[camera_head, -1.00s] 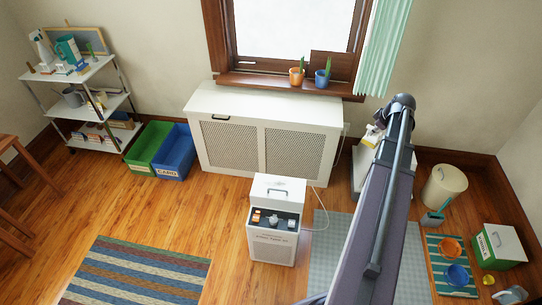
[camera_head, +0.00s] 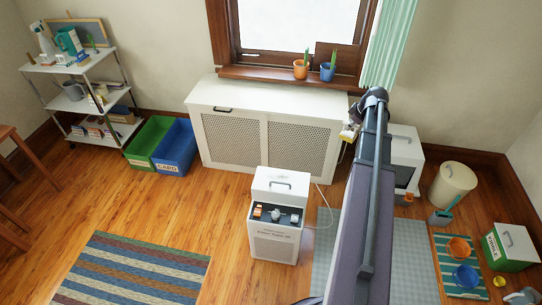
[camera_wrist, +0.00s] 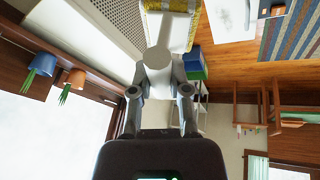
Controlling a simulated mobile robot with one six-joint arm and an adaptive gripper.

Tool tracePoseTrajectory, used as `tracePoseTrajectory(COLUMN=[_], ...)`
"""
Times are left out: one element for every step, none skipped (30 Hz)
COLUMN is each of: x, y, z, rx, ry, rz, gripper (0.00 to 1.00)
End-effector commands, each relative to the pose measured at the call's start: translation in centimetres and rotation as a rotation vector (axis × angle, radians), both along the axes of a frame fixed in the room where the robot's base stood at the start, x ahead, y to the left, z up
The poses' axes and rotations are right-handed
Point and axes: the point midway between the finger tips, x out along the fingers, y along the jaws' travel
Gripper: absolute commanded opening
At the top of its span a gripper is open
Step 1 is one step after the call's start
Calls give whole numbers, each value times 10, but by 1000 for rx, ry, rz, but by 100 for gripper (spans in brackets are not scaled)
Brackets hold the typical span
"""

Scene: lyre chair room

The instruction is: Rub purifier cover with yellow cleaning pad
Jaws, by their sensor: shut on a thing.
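The white purifier (camera_head: 274,240) stands on the floor in front of the radiator cabinet. Its white cover (camera_head: 282,184), with a grey handle, is at the top behind the dark control panel. A white surface at the top of the wrist view (camera_wrist: 230,20) looks like part of the purifier. My gripper (camera_wrist: 160,62) is shut on the pale handle of the yellow cleaning pad (camera_wrist: 194,28). In the head view, the pad (camera_head: 347,135) is small and partly hidden, near the radiator cabinet's right end. The pad appears apart from the purifier cover.
The white radiator cabinet (camera_head: 262,98) runs below the window, with an orange pot (camera_head: 301,70) and a blue pot (camera_head: 327,72) on the sill. A white cabinet (camera_head: 405,150) stands behind my arm. A cord runs from the purifier.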

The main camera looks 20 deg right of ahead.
Motion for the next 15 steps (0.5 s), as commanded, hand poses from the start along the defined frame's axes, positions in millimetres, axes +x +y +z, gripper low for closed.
tracePoseTrajectory(x=[12, 17, 24, 29, 35, 42, 47, 52, 58, 64, 68, 75, 80, 84, 90], y=[10, 16, 24, 30, 36, 44, 50, 56, 64, 71, 77, 85, 92, 99, 108], z=[-18, -23, -30, -35, -40, -47, -52, -57, -64, -69, -74, -81, -86, -91, -97], rx=[0, 0, 0, 1, 0, 1, 1, 0, 0, 1, 0, 1, 1, 1, 1], ry=[0, 0, 0, 1, 0, 0, 0, 0, 0, 0, 0, 0, 1, 0, 0], rz=[23, 35, 51, 62, 74, 90, 102, 114, 129, 142, 154, 169, 181, 193, 209], gripper=[0, 0, 0, 0, 0, 0, 0, 0, 0, 0, 0, 0, 0, 0, 0])
